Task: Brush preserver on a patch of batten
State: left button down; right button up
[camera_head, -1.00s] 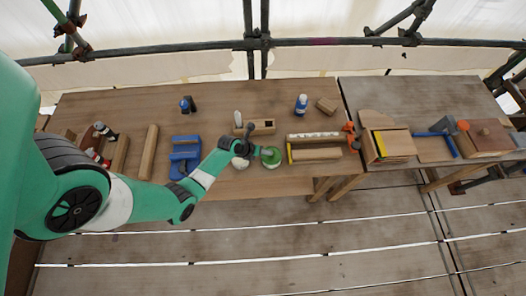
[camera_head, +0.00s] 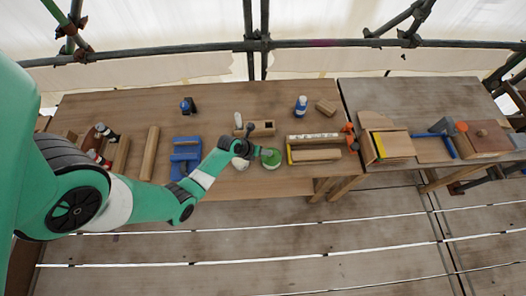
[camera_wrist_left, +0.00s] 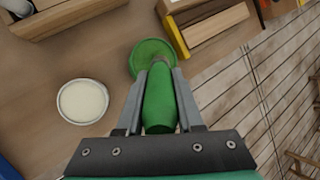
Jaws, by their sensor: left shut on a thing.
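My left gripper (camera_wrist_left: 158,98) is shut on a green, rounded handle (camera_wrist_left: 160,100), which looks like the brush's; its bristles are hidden. In the wrist view, the handle's far end overlaps a round green pot (camera_wrist_left: 143,50); I cannot tell whether the brush is inside or above it. In the head view, the gripper (camera_head: 264,152) is at the green pot (camera_head: 272,162), near the table's front edge. A wooden strip (camera_head: 317,155), possibly the batten, lies right of the pot beside a yellow-ended holder (camera_head: 289,154). It also shows in the wrist view (camera_wrist_left: 218,25).
A white tub with cream contents (camera_wrist_left: 83,102) stands left of the pot. A second table (camera_head: 400,95) holds wooden boards. Floor planks lie below the front edge.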

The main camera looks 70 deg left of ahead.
pick_arm(q)
notch_tip(320, 180, up, 6)
jog(key=p, duration=0.4)
jog(key=shift+f, duration=0.1)
